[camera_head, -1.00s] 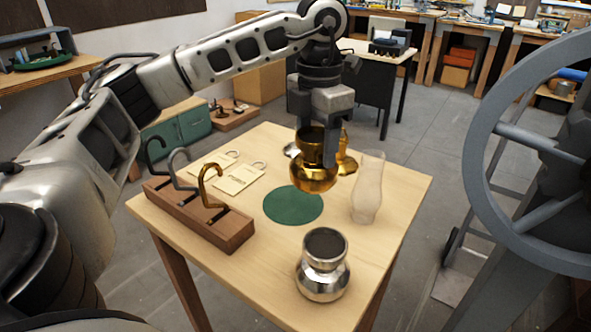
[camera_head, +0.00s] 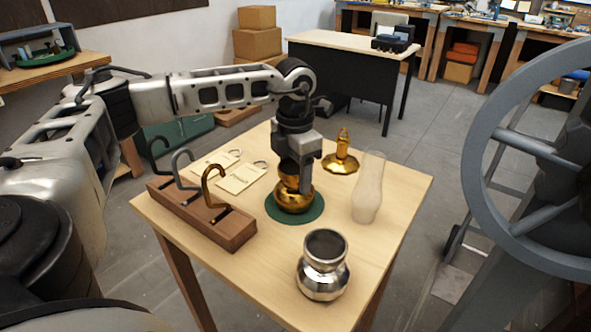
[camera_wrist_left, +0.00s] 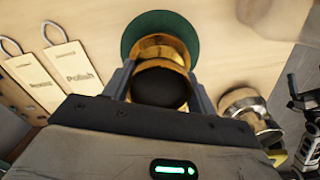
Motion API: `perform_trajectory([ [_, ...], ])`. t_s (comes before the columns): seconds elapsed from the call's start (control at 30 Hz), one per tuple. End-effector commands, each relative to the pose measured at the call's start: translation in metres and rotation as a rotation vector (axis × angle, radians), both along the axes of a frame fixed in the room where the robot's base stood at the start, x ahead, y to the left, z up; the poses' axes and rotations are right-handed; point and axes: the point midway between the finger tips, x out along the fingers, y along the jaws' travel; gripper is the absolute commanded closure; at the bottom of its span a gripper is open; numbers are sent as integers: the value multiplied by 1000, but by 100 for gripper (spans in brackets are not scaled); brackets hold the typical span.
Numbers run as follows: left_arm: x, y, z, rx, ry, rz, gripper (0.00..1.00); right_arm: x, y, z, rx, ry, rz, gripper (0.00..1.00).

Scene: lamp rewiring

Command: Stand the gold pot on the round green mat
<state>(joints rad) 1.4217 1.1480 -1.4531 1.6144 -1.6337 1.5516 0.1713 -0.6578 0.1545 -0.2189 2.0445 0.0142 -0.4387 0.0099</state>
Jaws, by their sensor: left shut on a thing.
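The gold pot (camera_head: 294,201) is upright over the round green mat (camera_head: 316,211), at or very near its surface; I cannot tell whether its base bears on it. My left gripper (camera_head: 294,178) points down and is shut on the pot's neck. In the left wrist view the pot (camera_wrist_left: 160,47) shows its dark open mouth between the fingers (camera_wrist_left: 160,82), with the mat (camera_wrist_left: 142,22) showing beyond it. The pot hides much of the mat. My right gripper is not in view.
A hook rack (camera_head: 228,229) stands left, and paper tags (camera_head: 240,178) lie behind it. A gold lamp part (camera_head: 341,163) stands behind right of the mat. A glass chimney (camera_head: 368,190) stands right, and a silver pot (camera_head: 323,268) in front. Bare tabletop lies between them.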

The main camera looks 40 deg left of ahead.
Motion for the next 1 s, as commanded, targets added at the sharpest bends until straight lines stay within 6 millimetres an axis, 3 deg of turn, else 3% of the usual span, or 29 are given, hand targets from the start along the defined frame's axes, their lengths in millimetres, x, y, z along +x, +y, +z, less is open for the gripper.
perform_trajectory([
  [0.17,0,0,-4,-1,-1,0,75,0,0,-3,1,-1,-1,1],
  [0.2,0,0,-3,-1,0,0,32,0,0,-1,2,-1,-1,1],
  [0.27,0,0,-3,-1,0,0,21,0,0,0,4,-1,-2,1],
  [0.67,1,-1,8,-1,-4,0,21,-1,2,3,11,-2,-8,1],
  [1.0,0,-1,77,-1,-4,-1,21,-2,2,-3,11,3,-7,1],
])
